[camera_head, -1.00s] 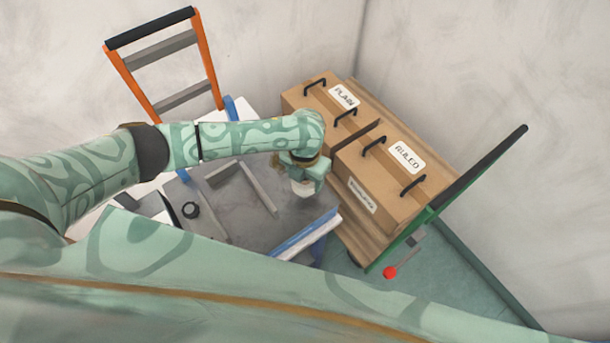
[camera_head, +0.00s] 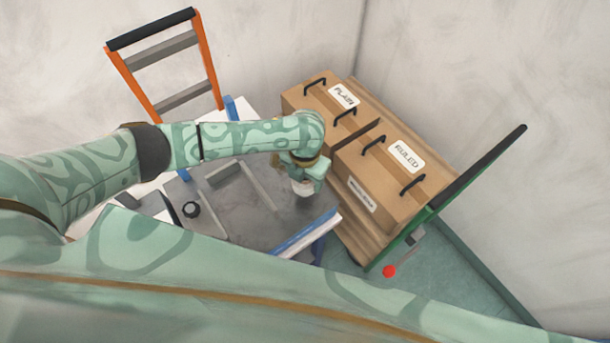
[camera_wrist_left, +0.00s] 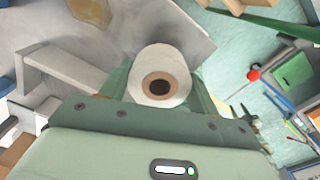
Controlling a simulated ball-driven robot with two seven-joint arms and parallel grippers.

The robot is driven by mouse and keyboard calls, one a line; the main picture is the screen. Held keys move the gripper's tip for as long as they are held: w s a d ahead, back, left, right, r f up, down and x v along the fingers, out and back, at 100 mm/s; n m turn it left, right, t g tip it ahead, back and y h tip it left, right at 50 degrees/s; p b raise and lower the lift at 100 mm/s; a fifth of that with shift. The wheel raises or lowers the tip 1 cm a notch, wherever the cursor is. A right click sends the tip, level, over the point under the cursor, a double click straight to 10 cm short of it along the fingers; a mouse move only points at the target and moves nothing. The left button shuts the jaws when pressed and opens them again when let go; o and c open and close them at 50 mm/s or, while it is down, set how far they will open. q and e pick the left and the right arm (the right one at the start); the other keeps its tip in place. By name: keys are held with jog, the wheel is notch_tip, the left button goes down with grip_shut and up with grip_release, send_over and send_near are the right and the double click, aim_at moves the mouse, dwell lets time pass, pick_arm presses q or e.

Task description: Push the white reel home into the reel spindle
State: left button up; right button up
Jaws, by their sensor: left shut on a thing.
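The white reel (camera_wrist_left: 176,60) shows in the left wrist view as a white roll with a brown core and a dark hole. My left gripper (camera_wrist_left: 160,92) is shut on it, with a finger on either side. In the head view the left gripper (camera_head: 305,172) points down over the right part of the grey machine top, with the white reel (camera_head: 303,188) just showing under it. The reel spindle cannot be made out; the gripper and reel may hide it. Whether the reel touches anything beneath is not clear. My right gripper is not in view.
A grey machine table (camera_head: 245,215) with a raised grey bar and a black knob (camera_head: 191,209) lies below the arm. Brown boxes labelled PLAIN and RULED (camera_head: 370,150) stand close to the right on a green-framed cart (camera_head: 440,205). An orange-framed rack (camera_head: 207,62) stands behind.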

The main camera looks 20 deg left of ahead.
pick_arm(q)
jog(key=shift+f+b, duration=2.2)
jog(key=shift+f, duration=0.9)
jog(key=o, duration=1.1)
notch_tip(320, 180, up, 16)
jog(key=p, duration=0.4)
jog(key=shift+r, duration=0.2)
